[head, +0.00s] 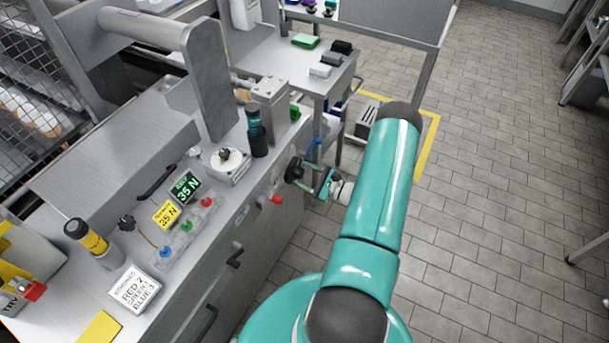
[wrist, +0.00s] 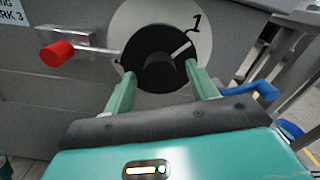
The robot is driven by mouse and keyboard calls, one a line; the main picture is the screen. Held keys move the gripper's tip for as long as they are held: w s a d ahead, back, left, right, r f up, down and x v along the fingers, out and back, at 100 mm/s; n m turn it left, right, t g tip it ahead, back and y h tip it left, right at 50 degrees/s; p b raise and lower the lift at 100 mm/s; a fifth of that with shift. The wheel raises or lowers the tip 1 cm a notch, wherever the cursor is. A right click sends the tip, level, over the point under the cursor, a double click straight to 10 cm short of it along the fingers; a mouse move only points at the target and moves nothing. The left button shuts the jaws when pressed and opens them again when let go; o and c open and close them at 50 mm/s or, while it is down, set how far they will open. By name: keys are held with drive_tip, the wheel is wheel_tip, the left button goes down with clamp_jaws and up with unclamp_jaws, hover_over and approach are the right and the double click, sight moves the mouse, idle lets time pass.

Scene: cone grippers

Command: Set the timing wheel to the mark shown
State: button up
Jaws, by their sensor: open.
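The timing wheel (wrist: 147,72) is a round black dial with a raised black hub (wrist: 162,72) on a pale backing disc, set in the grey machine's front. Its white line (wrist: 181,50) points up and right, toward the numeral 1 (wrist: 197,23). Other numerals are not visible. A white sign (wrist: 10,12) at the upper left is cut off; it ends in "RK.3". My gripper (wrist: 160,78) is open, with its two green fingers apart at the wheel's lower left and lower right; contact cannot be told. In the head view the black wheel (head: 294,170) is just left of my gripper (head: 318,182).
A red-knobbed lever (wrist: 57,54) sticks out left of the wheel, and a blue handle (wrist: 264,91) is at right. Tiled floor at right is open.

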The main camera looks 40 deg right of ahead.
drive_tip(key=shift+w, duration=0.2)
drive_tip(key=c, duration=1)
drive_tip(key=shift+m, duration=0.3)
